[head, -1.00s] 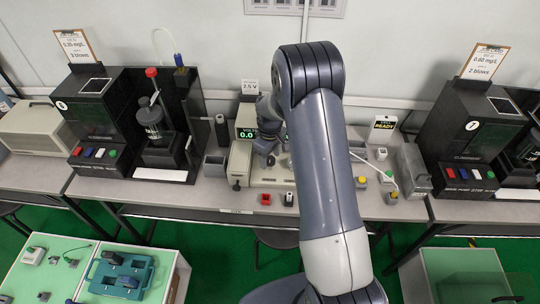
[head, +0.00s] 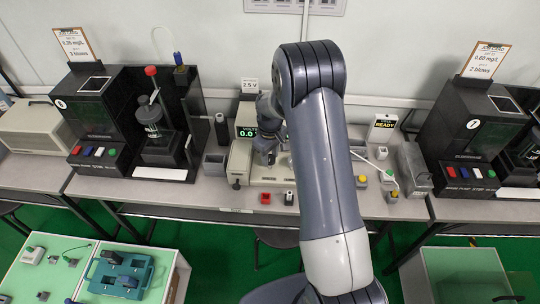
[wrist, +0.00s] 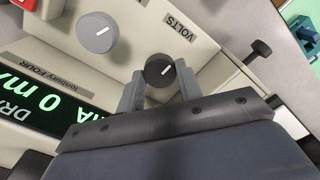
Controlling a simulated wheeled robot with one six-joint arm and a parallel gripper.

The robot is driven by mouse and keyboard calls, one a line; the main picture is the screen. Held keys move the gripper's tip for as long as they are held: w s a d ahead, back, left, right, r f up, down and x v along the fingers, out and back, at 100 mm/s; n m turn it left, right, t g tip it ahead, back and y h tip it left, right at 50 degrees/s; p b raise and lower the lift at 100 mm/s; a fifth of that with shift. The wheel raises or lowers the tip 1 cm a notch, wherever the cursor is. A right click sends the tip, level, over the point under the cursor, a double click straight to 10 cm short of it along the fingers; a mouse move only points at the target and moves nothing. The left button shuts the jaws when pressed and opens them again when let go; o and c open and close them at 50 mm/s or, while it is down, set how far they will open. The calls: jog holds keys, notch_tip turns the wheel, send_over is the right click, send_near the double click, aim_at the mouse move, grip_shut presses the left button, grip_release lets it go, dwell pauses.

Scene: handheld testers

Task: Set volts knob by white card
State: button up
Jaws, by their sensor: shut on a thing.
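My gripper (wrist: 160,84) is shut on a small dark knob (wrist: 159,69), with a grey finger on each side of it. The white line on the knob points toward the picture's upper right. A VOLTS label (wrist: 179,27) is on the panel above it. In the head view, my gripper (head: 266,158) is low at the beige supply unit (head: 238,160), and my arm hides much of the unit. The white card (head: 249,87) at the back reads 2.5 V. The green VOLTS display (head: 246,133) below it shows about 0.0.
A larger grey knob (wrist: 95,33) is beside the held knob, above a lit display (wrist: 50,112) reading 0 mA. Dark tester stations stand left (head: 95,115) and right (head: 462,130).

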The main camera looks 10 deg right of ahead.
jog(key=m+b, duration=0.2)
jog(key=m, duration=0.1)
jog(key=shift+f+m, duration=0.1)
jog(key=shift+m, duration=0.3)
jog(key=m+b, duration=0.2)
jog(key=m, duration=0.3)
jog(key=shift+m, duration=0.3)
jog(key=m+b, duration=0.1)
jog(key=m, duration=0.3)
jog(key=shift+b, duration=0.35)
jog(key=m, duration=0.5)
jog(key=shift+b, duration=0.35)
jog(key=shift+m, duration=0.4)
jog(key=o, duration=1)
